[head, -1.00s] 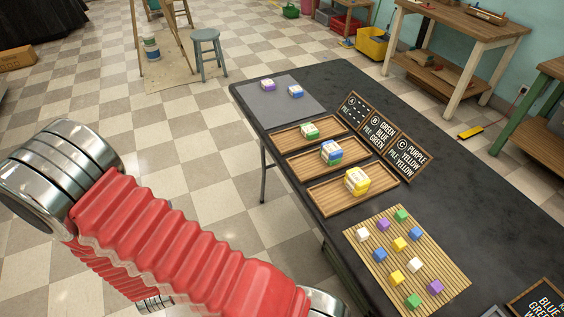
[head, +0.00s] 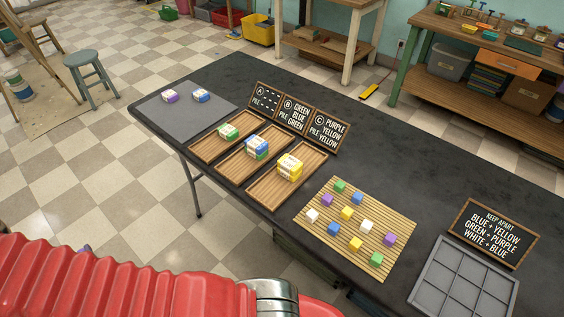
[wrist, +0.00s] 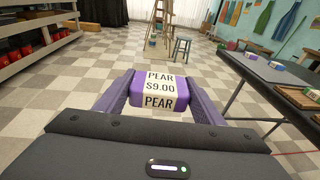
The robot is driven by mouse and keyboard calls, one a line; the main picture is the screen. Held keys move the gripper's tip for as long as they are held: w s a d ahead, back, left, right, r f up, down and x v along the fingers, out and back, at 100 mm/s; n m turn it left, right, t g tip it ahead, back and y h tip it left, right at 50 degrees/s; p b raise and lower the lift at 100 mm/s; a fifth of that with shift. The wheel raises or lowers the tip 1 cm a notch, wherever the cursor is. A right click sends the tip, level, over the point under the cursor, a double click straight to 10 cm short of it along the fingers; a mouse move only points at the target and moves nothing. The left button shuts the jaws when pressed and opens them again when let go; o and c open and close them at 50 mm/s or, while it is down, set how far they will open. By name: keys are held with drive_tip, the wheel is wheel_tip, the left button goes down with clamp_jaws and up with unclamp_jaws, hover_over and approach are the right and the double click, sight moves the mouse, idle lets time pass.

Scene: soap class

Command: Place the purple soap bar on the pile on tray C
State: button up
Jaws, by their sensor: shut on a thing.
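My gripper (wrist: 155,90) is shut on a purple soap bar (wrist: 175,103) with a cream label reading PEAR $9.00, held over the floor left of the table in the wrist view. Tray C (head: 259,198) is a wooden tray on the table in the head view. On it is a pile of yellow soap bars (head: 290,167) with pale labels. The held bar is well apart from this pile. The gripper is not clearly seen in the head view, where my red arm fills the lower left.
Tray A (head: 203,151) holds a green bar; tray B (head: 231,171) holds a blue and green pile. Another purple bar (head: 170,97) and a blue bar (head: 200,96) lie on a grey mat (head: 207,113). Signs (head: 326,130) stand behind the trays. A slatted mat (head: 327,233) holds small cubes.

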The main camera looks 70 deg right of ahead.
drive_tip(key=s+d+r+m+g+h, duration=0.1)
drive_tip(key=s+d+m+g+h, duration=0.25)
drive_tip(key=d, duration=0.85)
drive_tip(key=s+d+r+m+g+h, duration=0.2)
drive_tip(key=s+d+g, duration=0.15)
drive_tip(key=d, duration=0.75)
drive_tip(key=s+d+r+m+g+h, duration=0.1)
drive_tip(key=s+d+m+g+h, duration=0.2)
drive_tip(key=d, duration=0.9)
drive_tip(key=s+d+r+m+g, duration=0.1)
drive_tip(key=s+d+m+g, duration=0.1)
drive_tip(key=s+d, duration=0.4)
drive_tip(key=s+d+r+m+g+y, duration=0.1)
drive_tip(key=s+d+m+g, duration=0.2)
drive_tip(key=s, duration=1.2)
drive_tip(key=s+d+r+m+g, duration=0.2)
drive_tip(key=s+d+g, duration=0.3)
drive_tip(key=s+d, duration=0.5)
drive_tip(key=shift+s+d+m+g, duration=0.15)
drive_tip(key=shift+s+m+g, duration=0.25)
drive_tip(key=shift+s+m, duration=0.35)
drive_tip(key=shift+f, duration=0.1)
hover_over(290, 162)
drive_tip(key=shift+f, duration=2.8)
drive_tip(key=shift+f, duration=0.1)
drive_tip(key=shift+f, duration=2)
